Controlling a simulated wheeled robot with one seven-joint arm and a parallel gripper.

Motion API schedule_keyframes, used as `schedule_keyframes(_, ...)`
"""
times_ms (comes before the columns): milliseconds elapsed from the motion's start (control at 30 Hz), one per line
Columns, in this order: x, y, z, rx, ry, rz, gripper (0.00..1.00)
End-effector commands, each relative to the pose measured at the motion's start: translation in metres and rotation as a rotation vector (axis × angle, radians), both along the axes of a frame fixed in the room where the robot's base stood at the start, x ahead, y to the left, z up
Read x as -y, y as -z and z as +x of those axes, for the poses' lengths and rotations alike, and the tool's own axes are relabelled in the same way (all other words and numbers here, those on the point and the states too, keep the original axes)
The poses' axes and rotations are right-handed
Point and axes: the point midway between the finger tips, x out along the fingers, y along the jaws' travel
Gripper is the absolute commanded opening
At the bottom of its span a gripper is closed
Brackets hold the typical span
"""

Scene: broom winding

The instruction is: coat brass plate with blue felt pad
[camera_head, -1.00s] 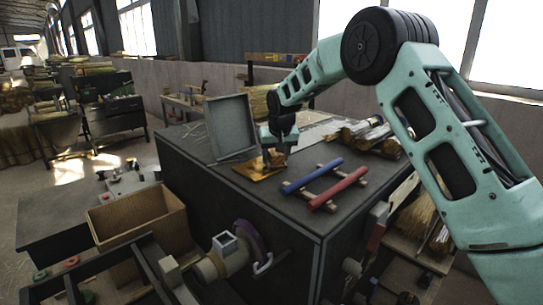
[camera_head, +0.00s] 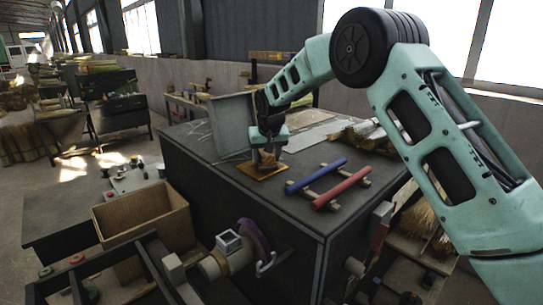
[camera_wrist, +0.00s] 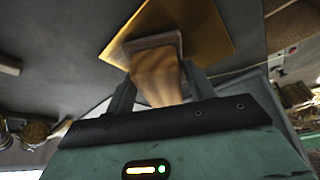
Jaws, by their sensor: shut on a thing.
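The brass plate (camera_head: 262,177) is a flat golden square on the dark bench top. It also shows in the wrist view (camera_wrist: 208,28). My gripper (camera_head: 267,150) points down over the plate and is shut on a tan, wood-looking block (camera_head: 270,163). In the wrist view the block (camera_wrist: 158,75) sits between the fingers (camera_wrist: 155,90), its far end overlapping the plate. I cannot tell whether it touches the plate, and its underside is hidden. No blue shows on it. A blue bar (camera_head: 317,176) lies across wooden supports to the right of the plate.
A red bar (camera_head: 342,188) lies beside the blue one. A grey upright panel (camera_head: 231,125) stands close behind the plate. Broom bundles (camera_head: 362,131) lie at the bench's back right. An open wooden box (camera_head: 140,212) stands left of the bench.

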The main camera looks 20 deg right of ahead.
Motion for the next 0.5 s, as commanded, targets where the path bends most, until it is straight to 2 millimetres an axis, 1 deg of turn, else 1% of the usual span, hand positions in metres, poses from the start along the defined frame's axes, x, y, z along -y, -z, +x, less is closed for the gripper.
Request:
schedule_keyframes(167,-0.004,0.0,-0.002,0.001,0.0,-0.001,0.36)
schedule_keyframes(500,-0.03,0.002,-0.012,0.002,0.0,0.0,0.36)
